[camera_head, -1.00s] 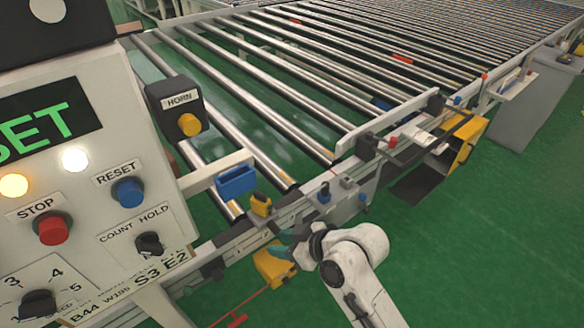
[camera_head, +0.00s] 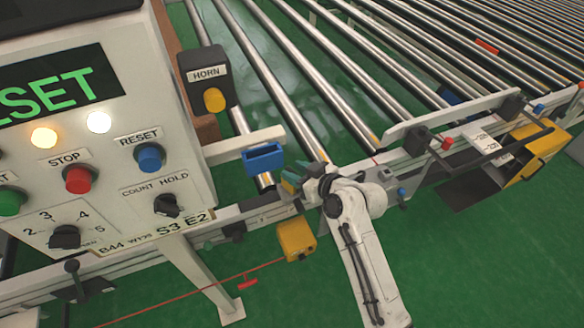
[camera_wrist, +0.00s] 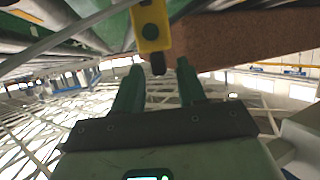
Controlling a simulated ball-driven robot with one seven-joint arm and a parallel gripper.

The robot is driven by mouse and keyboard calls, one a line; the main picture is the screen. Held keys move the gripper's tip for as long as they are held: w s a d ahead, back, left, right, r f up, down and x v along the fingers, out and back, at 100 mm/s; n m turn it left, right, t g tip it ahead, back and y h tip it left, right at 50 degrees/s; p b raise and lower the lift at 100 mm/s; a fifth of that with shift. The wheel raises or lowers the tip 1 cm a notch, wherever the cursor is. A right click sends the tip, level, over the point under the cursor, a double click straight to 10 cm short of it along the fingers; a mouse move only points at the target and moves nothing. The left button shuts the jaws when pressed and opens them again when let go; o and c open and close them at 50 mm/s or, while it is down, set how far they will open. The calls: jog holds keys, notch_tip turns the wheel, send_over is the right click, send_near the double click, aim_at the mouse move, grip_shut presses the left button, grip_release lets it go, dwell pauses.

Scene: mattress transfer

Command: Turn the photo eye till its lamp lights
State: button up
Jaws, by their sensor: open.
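My gripper (camera_head: 303,176) has its green fingers apart at the conveyor's side rail in the head view. A small yellow body, which looks like the photo eye (camera_head: 291,181), shows beside the fingers and is mostly covered by them. In the wrist view the photo eye (camera_wrist: 151,27) is a yellow block with a round dark green spot on its face and a black stub at its lower end. The stub lies between the tips of my open gripper (camera_wrist: 160,72), with gaps on both sides. I see no bright lamp on it.
A control panel (camera_head: 120,170) with the horn box (camera_head: 208,80) stands at left. A blue bracket (camera_head: 263,158) sits close to my gripper. A yellow box (camera_head: 296,240) with a red cord hangs below the rail. A brown block (camera_wrist: 230,38) shows in the wrist view.

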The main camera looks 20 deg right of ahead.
jog(key=shift+x, duration=1.1)
jog(key=shift+c, duration=0.4)
